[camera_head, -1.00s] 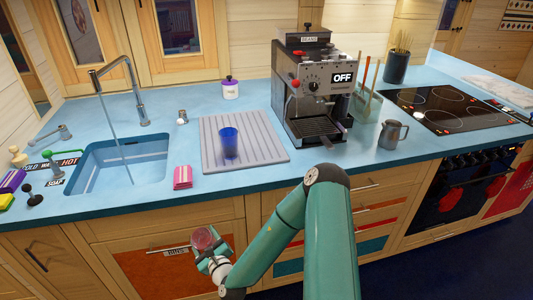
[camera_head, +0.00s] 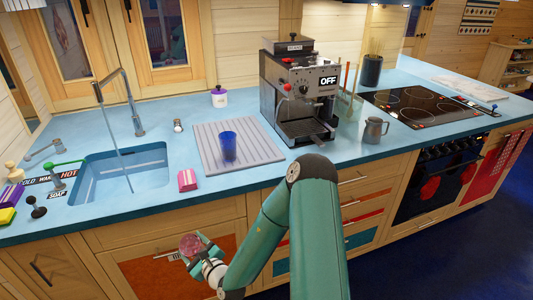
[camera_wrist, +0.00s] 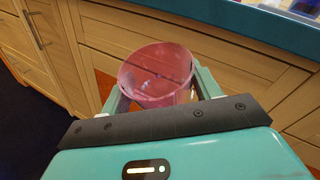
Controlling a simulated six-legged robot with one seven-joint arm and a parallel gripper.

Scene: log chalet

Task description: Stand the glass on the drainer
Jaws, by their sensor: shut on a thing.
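My gripper (camera_head: 196,253) is low in front of the cabinet fronts, below the counter edge. It is shut on a pink see-through glass (camera_head: 189,244). In the wrist view the glass (camera_wrist: 156,75) sits between the two fingers (camera_wrist: 158,90) with its open rim showing; its lower part is partly hidden. The drainer (camera_head: 258,146) is a grey ridged mat on the blue counter, right of the sink.
A coffee machine (camera_head: 300,95) marked OFF stands right of the drainer. A pink sponge-like block (camera_head: 187,180) lies at its front left. The sink (camera_head: 120,172) has running water from the tap (camera_head: 135,110). A metal jug (camera_head: 375,131) stands farther right. The drainer's left and back are bare.

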